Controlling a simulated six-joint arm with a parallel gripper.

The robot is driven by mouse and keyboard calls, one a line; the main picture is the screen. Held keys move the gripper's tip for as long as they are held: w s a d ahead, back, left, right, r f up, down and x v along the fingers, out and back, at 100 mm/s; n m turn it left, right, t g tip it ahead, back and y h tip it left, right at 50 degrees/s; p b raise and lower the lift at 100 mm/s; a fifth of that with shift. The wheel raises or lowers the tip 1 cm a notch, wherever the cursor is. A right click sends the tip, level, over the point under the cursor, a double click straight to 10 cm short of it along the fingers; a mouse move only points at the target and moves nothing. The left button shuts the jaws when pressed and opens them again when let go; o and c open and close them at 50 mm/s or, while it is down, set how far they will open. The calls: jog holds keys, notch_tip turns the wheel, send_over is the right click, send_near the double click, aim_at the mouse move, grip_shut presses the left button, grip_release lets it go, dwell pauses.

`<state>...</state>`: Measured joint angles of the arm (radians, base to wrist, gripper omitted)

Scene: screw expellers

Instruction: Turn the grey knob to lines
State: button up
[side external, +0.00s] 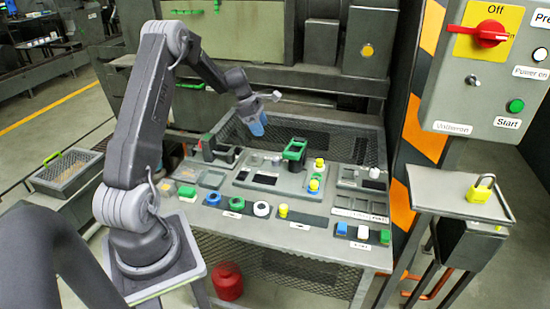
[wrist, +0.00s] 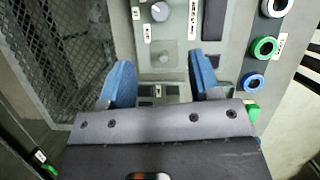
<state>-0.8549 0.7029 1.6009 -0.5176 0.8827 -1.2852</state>
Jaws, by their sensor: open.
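My gripper (wrist: 162,80) is open and empty, its two blue fingers spread above the panel in the wrist view. In the side view my gripper (side external: 257,125) hangs above the back of the console. A round light grey knob (wrist: 160,11) with a pale pointer sits at the top of the wrist view, beyond the fingertips. White label strips (wrist: 193,19) with small dark marks stand beside it; the marks are too small to read. A second, duller grey knob (wrist: 165,57) lies between the fingertips, apart from them. I cannot tell which knob the task names.
The console (side external: 325,229) carries several buttons and blocks. A green-handled part (side external: 295,150) stands up right of my gripper. Wire mesh (wrist: 62,45) lies left in the wrist view; a green ring button (wrist: 264,47) is right.

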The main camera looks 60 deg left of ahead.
aim_at(276, 159)
jog(key=x, duration=1.3)
jog(key=shift+f, duration=0.35)
jog(key=shift+c, duration=0.3)
jog(key=c, duration=0.9)
jog(key=shift+o, duration=0.2)
jog(key=m+g+h, duration=0.1)
jog(key=m, duration=0.3)
jog(key=shift+w+m, duration=0.1)
jog(key=shift+m, duration=0.2)
jog(key=o, duration=0.9)
jog(key=v, duration=1.3)
jog(key=shift+w+a+r, duration=0.15)
jog(key=shift+a+r, duration=0.05)
jog(key=shift+r, duration=0.2)
